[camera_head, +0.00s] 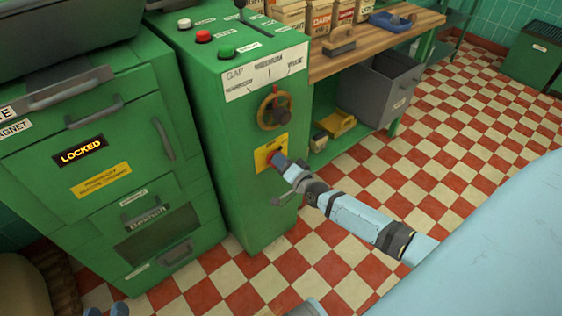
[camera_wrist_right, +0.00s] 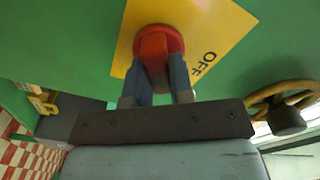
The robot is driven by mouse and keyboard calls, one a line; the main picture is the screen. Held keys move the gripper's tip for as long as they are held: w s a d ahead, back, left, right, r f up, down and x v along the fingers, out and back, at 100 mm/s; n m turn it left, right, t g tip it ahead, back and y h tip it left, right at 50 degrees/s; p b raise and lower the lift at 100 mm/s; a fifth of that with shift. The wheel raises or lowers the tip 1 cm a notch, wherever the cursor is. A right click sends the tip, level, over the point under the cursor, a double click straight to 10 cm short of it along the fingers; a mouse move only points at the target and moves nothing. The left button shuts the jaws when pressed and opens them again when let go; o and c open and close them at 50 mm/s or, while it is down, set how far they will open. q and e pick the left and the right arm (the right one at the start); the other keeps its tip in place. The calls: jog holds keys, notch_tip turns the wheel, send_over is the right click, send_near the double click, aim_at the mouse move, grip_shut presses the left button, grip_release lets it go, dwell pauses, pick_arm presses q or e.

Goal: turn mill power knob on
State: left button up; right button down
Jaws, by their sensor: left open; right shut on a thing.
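The red mill power knob (camera_wrist_right: 154,50) sits on a yellow plate (camera_wrist_right: 200,25) on the green cabinet front, with the word OFF printed on the plate. In the right wrist view the fingers of my right gripper (camera_wrist_right: 160,75) are on either side of the knob's red grip bar and closed on it. In the head view my right gripper (camera_head: 281,164) reaches the yellow plate (camera_head: 264,153) and largely hides the knob. Two bluish tips of my left gripper (camera_head: 106,311) show at the bottom left edge, apart and away from the cabinet.
A handwheel (camera_head: 274,108) is above the knob on the same cabinet (camera_head: 225,130). White, red and green buttons (camera_head: 203,36) are on its top. A green machine with a LOCKED display (camera_head: 81,151) stands left. A wooden bench (camera_head: 375,42) with bags is behind.

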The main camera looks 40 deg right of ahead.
pick_arm(q)
jog(key=shift+r, duration=0.4)
pick_arm(e)
jog(key=shift+f+m, duration=0.1)
jog(key=shift+m, duration=0.5)
pick_arm(q)
jog(key=shift+d, duration=0.1)
pick_arm(e)
jog(key=c, duration=1)
grip_release()
pick_arm(q)
jog(key=shift+f, duration=0.2)
notch_tip(320, 180, down, 5)
jog(key=s+a+g+y+p, duration=0.1)
jog(key=s+a+g+p, duration=0.1)
jog(key=shift+a+g+y+p, duration=0.25)
jog(key=shift+g+y+p, duration=0.05)
jog(key=shift+p, duration=0.05)
pick_arm(e)
jog(key=s+d, duration=0.1)
jog(key=s, duration=1.2)
jog(key=shift+s, duration=0.4)
pick_arm(q)
jog(key=shift+w+r, duration=0.15)
